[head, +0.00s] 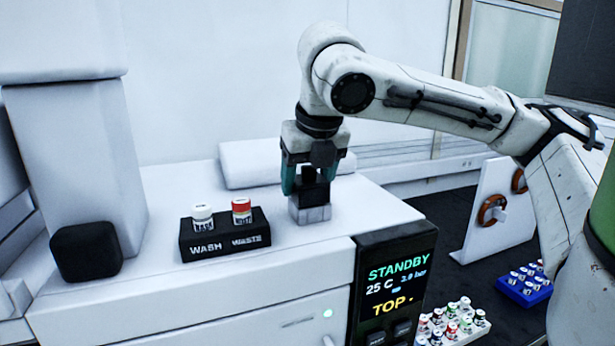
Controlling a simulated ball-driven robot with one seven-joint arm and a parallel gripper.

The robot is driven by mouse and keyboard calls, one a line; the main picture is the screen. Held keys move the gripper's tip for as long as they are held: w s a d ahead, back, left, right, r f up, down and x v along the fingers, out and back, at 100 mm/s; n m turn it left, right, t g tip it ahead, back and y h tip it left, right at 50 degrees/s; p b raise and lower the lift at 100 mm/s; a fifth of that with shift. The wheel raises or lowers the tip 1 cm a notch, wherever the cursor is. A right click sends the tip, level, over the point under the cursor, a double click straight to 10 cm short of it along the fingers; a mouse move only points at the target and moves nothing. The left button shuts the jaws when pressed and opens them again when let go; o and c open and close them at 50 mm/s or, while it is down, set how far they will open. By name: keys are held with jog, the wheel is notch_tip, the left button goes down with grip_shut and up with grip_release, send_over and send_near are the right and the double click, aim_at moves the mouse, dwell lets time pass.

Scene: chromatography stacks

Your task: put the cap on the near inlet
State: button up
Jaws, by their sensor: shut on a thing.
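My gripper (313,188), with teal fingers, points down over the right part of the white instrument top. It is shut on a small black piece (315,192), which looks like the cap. Directly under it is a pale grey block (310,213) with faint lines, which may be the inlet. I cannot tell whether the black piece is seated on the block or just above it, or whether the two are one part. The fingers partly hide them. A rounded black block (86,251) sits at the far left of the instrument; I cannot tell whether it covers an inlet.
A black holder (225,246) marked WASH and WASTE carries a white-capped vial (203,217) and a red-capped vial (241,210). A display (396,285) reads STANDBY. A white vial rack (452,325) and a blue rack (524,286) stand lower right.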

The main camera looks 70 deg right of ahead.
jog(key=o, duration=1.1)
jog(key=shift+o, duration=0.7)
jog(key=shift+r+p, duration=4.85)
jog(key=shift+r, duration=0.15)
jog(key=shift+c, duration=0.4)
grip_shut()
jog(key=shift+f, duration=0.2)
